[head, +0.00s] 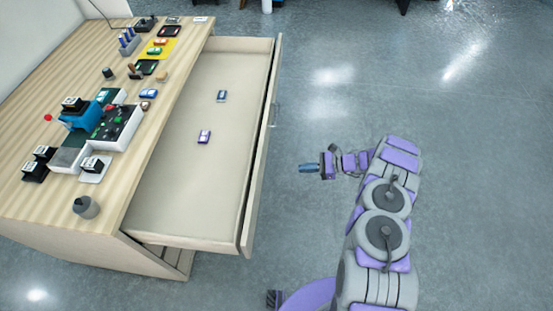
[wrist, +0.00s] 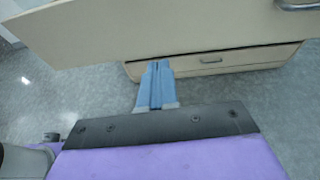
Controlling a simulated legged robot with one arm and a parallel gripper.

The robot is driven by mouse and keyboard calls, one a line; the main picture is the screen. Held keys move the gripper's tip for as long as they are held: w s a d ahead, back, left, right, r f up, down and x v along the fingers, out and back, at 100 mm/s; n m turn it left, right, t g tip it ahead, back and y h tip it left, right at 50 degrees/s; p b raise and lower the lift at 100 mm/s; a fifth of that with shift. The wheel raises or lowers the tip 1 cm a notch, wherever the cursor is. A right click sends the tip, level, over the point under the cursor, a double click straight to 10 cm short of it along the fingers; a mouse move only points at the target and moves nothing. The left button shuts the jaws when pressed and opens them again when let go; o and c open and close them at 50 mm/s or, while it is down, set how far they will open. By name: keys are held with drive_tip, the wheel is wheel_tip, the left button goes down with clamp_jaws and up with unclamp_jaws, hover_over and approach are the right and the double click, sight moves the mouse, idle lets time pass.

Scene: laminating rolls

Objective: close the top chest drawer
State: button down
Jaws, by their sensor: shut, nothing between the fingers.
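The top chest drawer (head: 180,185) is pulled far out from the wooden-topped chest (head: 150,190) in the head view. A small dark blue item (head: 222,96) and a small purple item (head: 204,136) lie inside it. Its front panel (head: 262,150) carries a handle (head: 273,115) on the outer face. My gripper (head: 300,168) is shut and empty, to the right of the drawer front and apart from it. In the wrist view my gripper's blue fingers (wrist: 157,68) are together, below the drawer front (wrist: 150,30) in the picture. The handle (wrist: 297,4) shows at the top right.
The chest top holds a blue machine (head: 80,118), a yellow mat (head: 160,48), a grey cup (head: 86,207) and several small items. The floor (head: 450,80) right of the chest is clear.

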drive_tip(key=w+b+x, duration=0.1)
drive_tip(key=b+x, duration=0.1)
drive_tip(key=x, duration=1.2)
drive_tip(key=shift+f+m, duration=0.15)
drive_tip(key=shift+m, duration=0.15)
